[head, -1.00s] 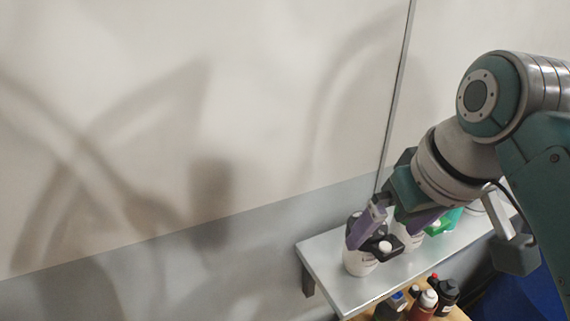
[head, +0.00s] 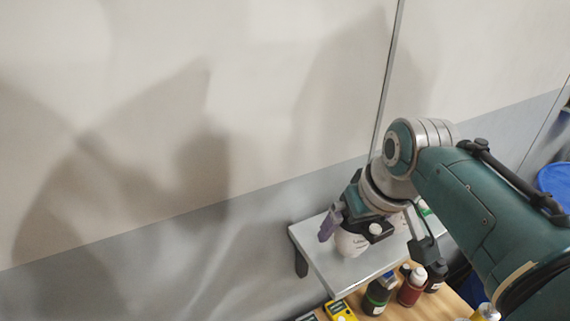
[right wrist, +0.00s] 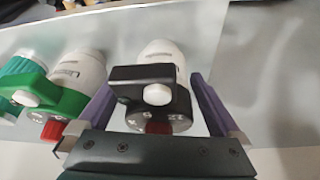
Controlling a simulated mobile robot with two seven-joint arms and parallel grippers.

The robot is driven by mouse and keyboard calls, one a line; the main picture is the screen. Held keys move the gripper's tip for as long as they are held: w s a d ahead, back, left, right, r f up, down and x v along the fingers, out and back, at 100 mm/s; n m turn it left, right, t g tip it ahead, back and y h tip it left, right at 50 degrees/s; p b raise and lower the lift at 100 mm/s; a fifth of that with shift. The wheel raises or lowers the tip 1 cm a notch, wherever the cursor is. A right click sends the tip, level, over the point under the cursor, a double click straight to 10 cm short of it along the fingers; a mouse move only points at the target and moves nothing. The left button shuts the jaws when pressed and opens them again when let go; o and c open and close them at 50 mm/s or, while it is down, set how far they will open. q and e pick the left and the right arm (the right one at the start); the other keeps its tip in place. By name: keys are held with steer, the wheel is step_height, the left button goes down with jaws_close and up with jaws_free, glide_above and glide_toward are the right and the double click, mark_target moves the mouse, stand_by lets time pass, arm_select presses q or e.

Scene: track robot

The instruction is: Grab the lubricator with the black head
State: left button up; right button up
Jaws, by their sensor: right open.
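The lubricator with the black head (right wrist: 150,88) has a white body and stands on the grey shelf. In the right wrist view it lies between the two purple fingers of my right gripper (right wrist: 160,112), which is open, with a visible gap on each side. In the head view my right gripper (head: 340,222) is over the left end of the shelf, around the lubricator (head: 352,243), whose white body shows below it. My left gripper is in neither view.
A lubricator with a green head (right wrist: 60,98) stands close beside it on the grey shelf (head: 345,283). A wooden surface (head: 412,306) below holds several bottles, including a red one (head: 411,288). A wall is behind the shelf.

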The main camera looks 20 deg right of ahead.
steer(key=shift+w+f, duration=0.2)
steer(key=shift+f, duration=0.1)
steer(key=c, duration=1.5)
steer(key=shift+r, duration=0.15)
